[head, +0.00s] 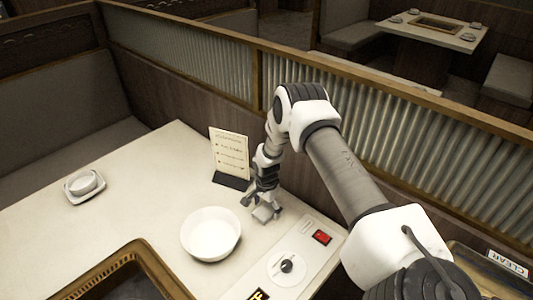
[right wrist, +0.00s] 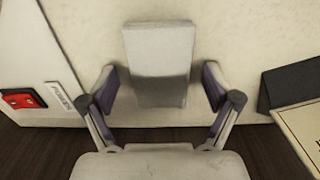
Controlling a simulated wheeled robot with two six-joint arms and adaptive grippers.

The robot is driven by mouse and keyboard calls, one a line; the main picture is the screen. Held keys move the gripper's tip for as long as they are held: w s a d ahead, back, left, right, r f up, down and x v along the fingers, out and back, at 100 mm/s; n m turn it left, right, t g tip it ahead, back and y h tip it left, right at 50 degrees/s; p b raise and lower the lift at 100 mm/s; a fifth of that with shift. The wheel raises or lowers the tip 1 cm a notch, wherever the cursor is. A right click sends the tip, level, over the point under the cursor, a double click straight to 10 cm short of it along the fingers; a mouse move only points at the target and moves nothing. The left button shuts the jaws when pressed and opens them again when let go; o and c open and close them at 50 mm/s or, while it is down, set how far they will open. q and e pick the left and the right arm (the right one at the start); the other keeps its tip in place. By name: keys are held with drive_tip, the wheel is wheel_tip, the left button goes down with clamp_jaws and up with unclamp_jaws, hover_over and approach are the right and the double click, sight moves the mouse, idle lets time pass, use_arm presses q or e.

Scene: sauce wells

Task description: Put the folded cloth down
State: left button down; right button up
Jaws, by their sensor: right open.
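The folded cloth (right wrist: 160,50) is a pale grey-white block in the right wrist view, lying on the light table top. In the head view the cloth (head: 265,213) is small and partly hidden under my right gripper (head: 261,204). The right wrist view shows my right gripper (right wrist: 159,88) open, one finger on each side of the near end of the cloth, with a gap on both sides. My left gripper is in neither view.
A white bowl (head: 211,234) stands left of the cloth. A menu card (head: 230,155) in a dark stand is just behind. A panel with a red switch (head: 321,237) and a knob (head: 286,266) lies to the right. A small dish on a saucer (head: 84,187) is far left.

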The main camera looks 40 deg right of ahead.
sight(267, 209)
wheel_tip(267, 209, up, 12)
drive_tip(key=shift+b, duration=0.3)
idle(0.3)
